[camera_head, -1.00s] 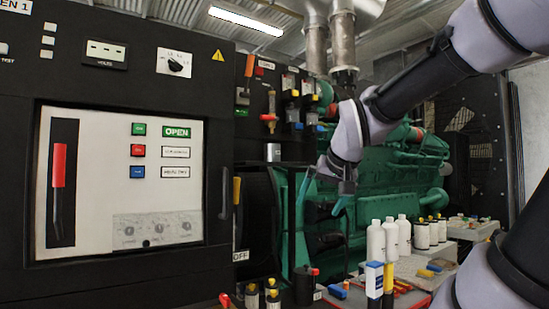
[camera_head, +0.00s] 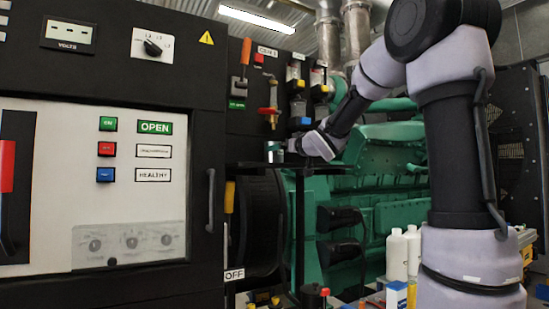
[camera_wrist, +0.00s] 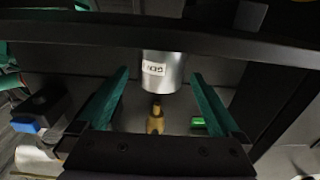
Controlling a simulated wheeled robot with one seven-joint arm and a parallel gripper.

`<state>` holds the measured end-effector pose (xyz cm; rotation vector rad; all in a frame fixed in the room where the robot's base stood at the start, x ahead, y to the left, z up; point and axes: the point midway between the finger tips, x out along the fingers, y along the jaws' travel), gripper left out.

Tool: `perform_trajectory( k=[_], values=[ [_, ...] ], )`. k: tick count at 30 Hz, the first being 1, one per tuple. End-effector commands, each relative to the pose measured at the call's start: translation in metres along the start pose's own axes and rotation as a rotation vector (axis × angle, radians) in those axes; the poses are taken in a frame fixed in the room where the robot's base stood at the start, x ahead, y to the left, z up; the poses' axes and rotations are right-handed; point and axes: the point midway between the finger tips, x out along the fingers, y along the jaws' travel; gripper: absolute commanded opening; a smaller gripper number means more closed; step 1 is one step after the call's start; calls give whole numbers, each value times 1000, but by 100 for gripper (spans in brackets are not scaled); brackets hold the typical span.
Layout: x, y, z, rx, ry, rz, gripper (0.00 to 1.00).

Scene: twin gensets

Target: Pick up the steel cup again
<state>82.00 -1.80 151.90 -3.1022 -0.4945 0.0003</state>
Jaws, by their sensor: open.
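The steel cup (camera_head: 274,151) stands below the brass tap (camera_head: 270,112) on the dark panel in the head view. In the wrist view the cup (camera_wrist: 163,74) is a bright cylinder with a white label, lying between the tips of the two green fingers. My gripper (camera_wrist: 160,82) is open, with a gap showing on both sides of the cup. In the head view my gripper (camera_head: 293,146) is just right of the cup, and its fingers are hard to make out. The brass tap nozzle (camera_wrist: 155,117) shows between the fingers in the wrist view.
A dark shelf (camera_head: 318,169) juts out at the cup's level. The tall control cabinet (camera_head: 110,85) fills the left. The green engine (camera_head: 385,165) stands behind my arm. White bottles (camera_head: 398,255) stand low at the right.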

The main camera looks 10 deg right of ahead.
Motion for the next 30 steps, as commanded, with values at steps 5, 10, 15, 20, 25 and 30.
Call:
perform_trajectory(
  k=[5, 10, 15, 20, 25, 30],
  values=[
    [13, -1, -1, 0, 0, -1, 100],
    [37, -2, -7, 0, -1, -1, 100],
    [58, -1, -8, 0, -1, 0, 100],
    [62, -1, -9, 0, 0, 1, 100],
    [61, -1, -9, 0, 0, 1, 85],
    [61, -1, -9, 0, 0, 1, 20]
  ],
)
